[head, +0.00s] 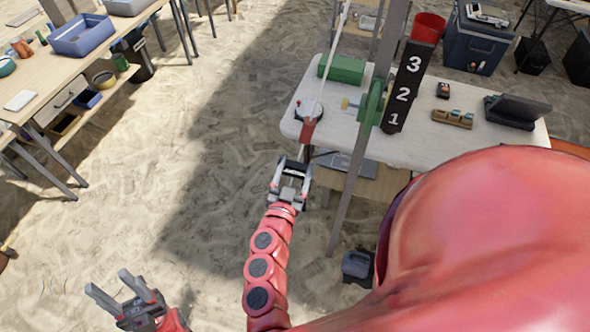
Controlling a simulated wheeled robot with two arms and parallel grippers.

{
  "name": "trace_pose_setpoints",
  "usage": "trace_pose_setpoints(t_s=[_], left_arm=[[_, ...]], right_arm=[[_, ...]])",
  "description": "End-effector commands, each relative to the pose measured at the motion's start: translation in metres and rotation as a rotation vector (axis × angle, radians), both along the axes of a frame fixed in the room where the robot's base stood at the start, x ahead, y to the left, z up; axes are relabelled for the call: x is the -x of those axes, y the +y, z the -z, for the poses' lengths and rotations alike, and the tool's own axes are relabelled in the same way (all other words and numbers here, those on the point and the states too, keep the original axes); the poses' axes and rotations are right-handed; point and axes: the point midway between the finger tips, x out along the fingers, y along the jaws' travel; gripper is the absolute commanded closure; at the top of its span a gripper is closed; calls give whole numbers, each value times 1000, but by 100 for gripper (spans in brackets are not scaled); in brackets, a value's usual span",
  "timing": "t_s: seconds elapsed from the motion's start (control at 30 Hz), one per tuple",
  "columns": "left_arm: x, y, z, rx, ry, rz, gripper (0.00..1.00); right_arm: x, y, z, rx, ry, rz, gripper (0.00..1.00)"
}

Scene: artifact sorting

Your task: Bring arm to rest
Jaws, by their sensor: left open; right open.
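My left gripper (108,282) is at the lower left, over the sandy floor, with its two fingers apart and nothing between them. My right gripper (293,164) is near the middle, at the end of my red arm, just in front of the white table (425,150). Its fingers are apart and it looks empty. A thin pale bar with a red end (308,130) hangs just beyond the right gripper. I cannot tell whether they touch.
A post with a green part (371,105) and a black board numbered 1 to 3 (408,86) stand at the white table. A green box (342,69) and a dark tablet (517,109) lie on it. A wooden table (52,72) stands upper left. Open sand lies between the tables.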

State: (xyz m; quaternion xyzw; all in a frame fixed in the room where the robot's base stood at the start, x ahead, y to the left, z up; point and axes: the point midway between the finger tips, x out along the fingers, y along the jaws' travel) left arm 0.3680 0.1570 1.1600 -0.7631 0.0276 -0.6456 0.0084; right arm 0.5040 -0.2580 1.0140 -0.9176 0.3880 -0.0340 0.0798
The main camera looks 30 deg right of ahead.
Motion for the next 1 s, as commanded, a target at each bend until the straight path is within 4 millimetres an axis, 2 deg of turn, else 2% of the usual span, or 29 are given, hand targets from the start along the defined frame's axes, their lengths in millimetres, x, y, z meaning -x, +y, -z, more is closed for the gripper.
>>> trace_pose_setpoints(t_s=[0.77,0.87,1.0], left_arm=[[0,0,4,0,0,0,50],[0,0,11,0,0,0,50],[0,0,25,0,0,0,50]], right_arm=[[6,4,-3,26,-29,8,28],[11,2,-16,101,-125,27,28],[31,10,-53,289,-407,20,28]])
